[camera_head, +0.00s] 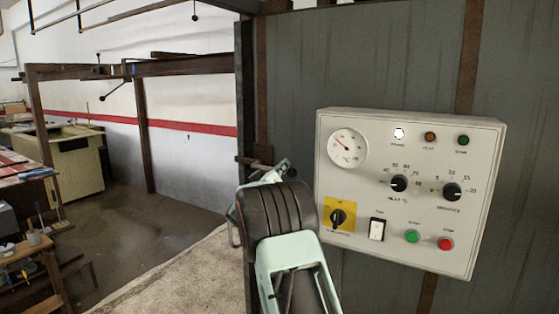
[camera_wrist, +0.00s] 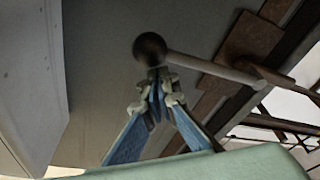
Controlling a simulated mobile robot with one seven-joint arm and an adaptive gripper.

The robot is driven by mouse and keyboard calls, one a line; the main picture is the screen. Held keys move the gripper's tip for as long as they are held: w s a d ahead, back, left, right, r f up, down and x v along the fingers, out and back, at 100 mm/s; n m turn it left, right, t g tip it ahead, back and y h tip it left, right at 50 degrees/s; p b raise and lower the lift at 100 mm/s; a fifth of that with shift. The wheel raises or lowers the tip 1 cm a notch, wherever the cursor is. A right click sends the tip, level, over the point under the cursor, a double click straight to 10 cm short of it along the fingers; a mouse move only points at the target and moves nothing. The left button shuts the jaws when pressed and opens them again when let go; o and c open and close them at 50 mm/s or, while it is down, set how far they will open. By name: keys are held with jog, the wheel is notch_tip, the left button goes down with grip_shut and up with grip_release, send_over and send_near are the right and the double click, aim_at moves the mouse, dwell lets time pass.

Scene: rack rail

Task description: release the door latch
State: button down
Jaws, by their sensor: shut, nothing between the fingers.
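The door latch is a pale rod (camera_wrist: 215,69) with a dark ball knob (camera_wrist: 149,48) at its left end in the wrist view. Its other end meets a rusty bracket (camera_wrist: 250,45). My gripper (camera_wrist: 156,84) is shut and empty, its blue-padded fingers pointing up at the knob. The tips sit right below the knob in the picture; I cannot tell whether they touch it. In the head view my gripper (camera_head: 277,172) is at the door edge beside the rusty latch bracket (camera_head: 255,164), and my wrist hides part of that area.
A control box (camera_head: 335,190) with dials, knobs and buttons is mounted on the grey wall, close right of my arm. A dark post (camera_head: 243,85) edges an opening on the left. Beyond it are open floor (camera_head: 170,197), a greenish tub (camera_head: 75,165) and a cluttered bench.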

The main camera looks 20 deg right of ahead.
jog(key=shift+s+f, duration=0.15)
jog(key=shift+f, duration=0.05)
jog(key=shift+d+f, duration=0.1)
